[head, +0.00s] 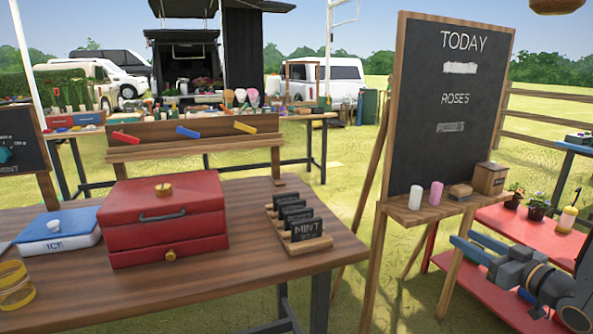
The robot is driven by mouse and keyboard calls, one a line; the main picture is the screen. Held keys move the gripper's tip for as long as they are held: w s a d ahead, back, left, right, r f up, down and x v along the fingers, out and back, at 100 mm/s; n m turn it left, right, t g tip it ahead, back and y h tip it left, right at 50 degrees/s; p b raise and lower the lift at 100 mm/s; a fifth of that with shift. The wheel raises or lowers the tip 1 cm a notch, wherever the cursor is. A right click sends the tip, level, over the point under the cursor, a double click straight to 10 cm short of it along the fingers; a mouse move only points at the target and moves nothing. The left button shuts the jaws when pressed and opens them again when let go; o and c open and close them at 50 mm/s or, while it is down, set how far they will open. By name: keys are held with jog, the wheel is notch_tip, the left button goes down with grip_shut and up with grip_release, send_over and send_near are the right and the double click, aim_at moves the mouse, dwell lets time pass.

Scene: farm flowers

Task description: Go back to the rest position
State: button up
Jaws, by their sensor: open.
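My gripper (464,256) shows at the lower right of the head view. It is open, points left and holds nothing that I can see.
A wooden table (250,275) at the left carries a red box (165,220), a blue ICE box (58,232) and MINT signs (300,222). The easel ledge (430,207) holds chalks, an eraser and a wooden box. Grass is free between table and easel.

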jog(key=w+a+m+g+h+p, duration=0.1)
jog(key=a+m+g+h+p, duration=0.15)
jog(key=a+g+h, duration=0.3)
jog(key=s+a+r+g+p, duration=0.1)
jog(key=s+a+g+p, duration=0.1)
jog(key=s+a+g, duration=0.3)
jog(key=s+a+r+m+g+p, duration=0.1)
jog(key=s+a+g, duration=0.4)
jog(key=s+a, duration=0.8)
jog(key=s+r+p, duration=0.1)
jog(key=s+p, duration=0.1)
jog(key=s, duration=0.4)
jog(key=shift+a+r+g, duration=0.15)
jog(key=shift+r+g, duration=0.15)
jog(key=shift+g, duration=0.05)
